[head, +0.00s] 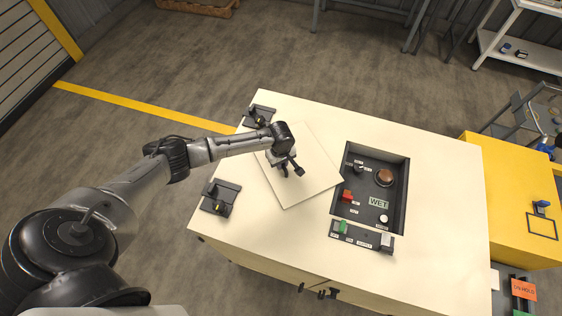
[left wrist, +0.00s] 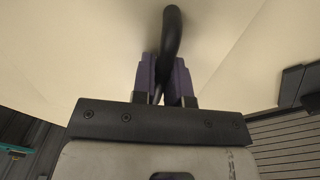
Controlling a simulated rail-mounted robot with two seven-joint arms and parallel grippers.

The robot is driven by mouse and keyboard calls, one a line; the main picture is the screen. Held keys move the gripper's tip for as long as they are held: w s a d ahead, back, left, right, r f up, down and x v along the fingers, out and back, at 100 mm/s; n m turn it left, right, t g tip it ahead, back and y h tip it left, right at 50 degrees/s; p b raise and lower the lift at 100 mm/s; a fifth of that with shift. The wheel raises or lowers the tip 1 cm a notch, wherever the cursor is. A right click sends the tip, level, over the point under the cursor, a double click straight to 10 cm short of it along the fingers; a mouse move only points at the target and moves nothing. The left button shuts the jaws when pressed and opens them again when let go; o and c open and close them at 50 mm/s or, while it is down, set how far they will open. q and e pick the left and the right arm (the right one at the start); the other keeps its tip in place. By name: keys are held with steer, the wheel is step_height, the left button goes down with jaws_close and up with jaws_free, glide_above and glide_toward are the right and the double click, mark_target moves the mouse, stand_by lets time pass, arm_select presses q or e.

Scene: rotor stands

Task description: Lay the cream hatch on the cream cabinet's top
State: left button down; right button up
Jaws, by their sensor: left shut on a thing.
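The cream hatch (head: 312,178) is a flat square panel over the left part of the cream cabinet's top (head: 270,240), turned at an angle to its edges. I cannot tell whether it touches the top or hangs just above it. My left gripper (head: 290,171) is over the hatch's middle. In the left wrist view, its purple-padded fingers (left wrist: 165,80) are shut on the hatch's black curved handle (left wrist: 172,32). The recess (head: 372,195) in the cabinet's top is uncovered, right of the hatch. My right gripper is not in view.
Black brackets stand on the top behind (head: 260,115) and in front left (head: 221,197) of the hatch. The recess holds a red switch (head: 347,196), a brown knob (head: 385,177) and a WET label. A switch strip (head: 362,236) lies at its front. A yellow cabinet (head: 505,190) stands right.

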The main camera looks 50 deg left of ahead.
arm_select(q)
steer(key=c, duration=1.1)
jaws_free()
